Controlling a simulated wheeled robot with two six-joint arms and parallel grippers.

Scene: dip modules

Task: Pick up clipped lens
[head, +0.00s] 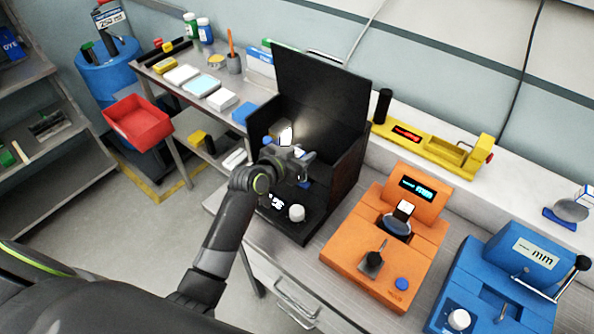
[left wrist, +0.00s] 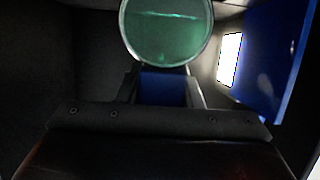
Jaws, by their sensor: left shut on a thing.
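A round, greenish, see-through lens (left wrist: 166,30) stands at the top of the left wrist view, its upper edge cut off. A blue clip (left wrist: 162,88) sits just below it, between the two fingers of my left gripper (left wrist: 164,85). The gripper is shut on this clip. In the head view my left gripper (head: 300,158) is inside the open-fronted black booth (head: 322,85), above its floor. The lens cannot be made out clearly there. My right gripper is not in view.
A lit white patch (left wrist: 230,58) and a blue panel (left wrist: 275,60) are close by at the right of the wrist view. Booth walls surround the gripper. An orange device (head: 420,240) and a blue device (head: 520,265) stand to the right.

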